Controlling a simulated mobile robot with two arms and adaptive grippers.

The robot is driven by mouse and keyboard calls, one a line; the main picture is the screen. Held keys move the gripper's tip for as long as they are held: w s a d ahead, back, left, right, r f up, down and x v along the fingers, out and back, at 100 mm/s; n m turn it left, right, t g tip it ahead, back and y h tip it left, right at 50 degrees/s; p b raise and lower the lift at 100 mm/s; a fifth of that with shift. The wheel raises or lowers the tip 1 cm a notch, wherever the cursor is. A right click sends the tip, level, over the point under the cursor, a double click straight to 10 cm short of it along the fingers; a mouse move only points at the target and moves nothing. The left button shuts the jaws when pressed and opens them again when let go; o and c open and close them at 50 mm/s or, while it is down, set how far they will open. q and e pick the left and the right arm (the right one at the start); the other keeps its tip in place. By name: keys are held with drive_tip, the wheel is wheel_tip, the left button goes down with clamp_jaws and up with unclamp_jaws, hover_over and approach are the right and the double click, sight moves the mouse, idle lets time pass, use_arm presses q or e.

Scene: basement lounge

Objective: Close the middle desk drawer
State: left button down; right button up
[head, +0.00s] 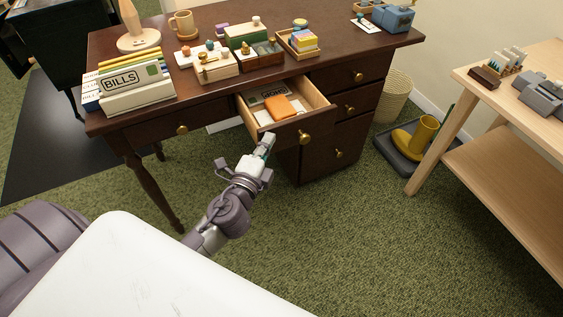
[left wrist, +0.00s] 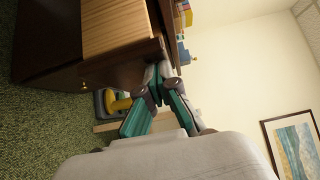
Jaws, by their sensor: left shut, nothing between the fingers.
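The middle desk drawer (head: 291,130) is pulled open from the dark wooden desk (head: 120,120). Its front is dark wood with a brass knob (head: 304,138), and its sides are light wood. Inside lie an orange item (head: 283,107) and papers. My left gripper (head: 267,142) is shut and empty at the left end of the drawer front, left of the knob. In the left wrist view its fingertips (left wrist: 160,70) are close against the dark drawer front, beside the light drawer side (left wrist: 112,25). I cannot tell whether they touch. My right gripper is not in view.
A closed drawer (head: 180,130) is at the left, and a closed drawer stack (head: 345,105) at the right. The desktop holds boxes, a mug (head: 184,24) and a bills box (head: 137,90). A yellow boot (head: 420,133) stands on a tray by a pale table (head: 520,140). Carpet in front is clear.

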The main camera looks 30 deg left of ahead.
sight(245, 110)
use_arm(q)
drive_tip(key=w+a, duration=0.2)
drive_tip(key=a, duration=0.1)
drive_tip(key=w+a, duration=0.5)
drive_tip(key=a, duration=0.2)
drive_tip(key=shift+w, duration=0.4)
drive_tip(key=shift+w+a, duration=0.5)
drive_tip(key=shift+a, duration=0.2)
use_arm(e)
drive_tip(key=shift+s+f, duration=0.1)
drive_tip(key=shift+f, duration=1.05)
use_arm(q)
drive_tip(key=shift+d, duration=0.15)
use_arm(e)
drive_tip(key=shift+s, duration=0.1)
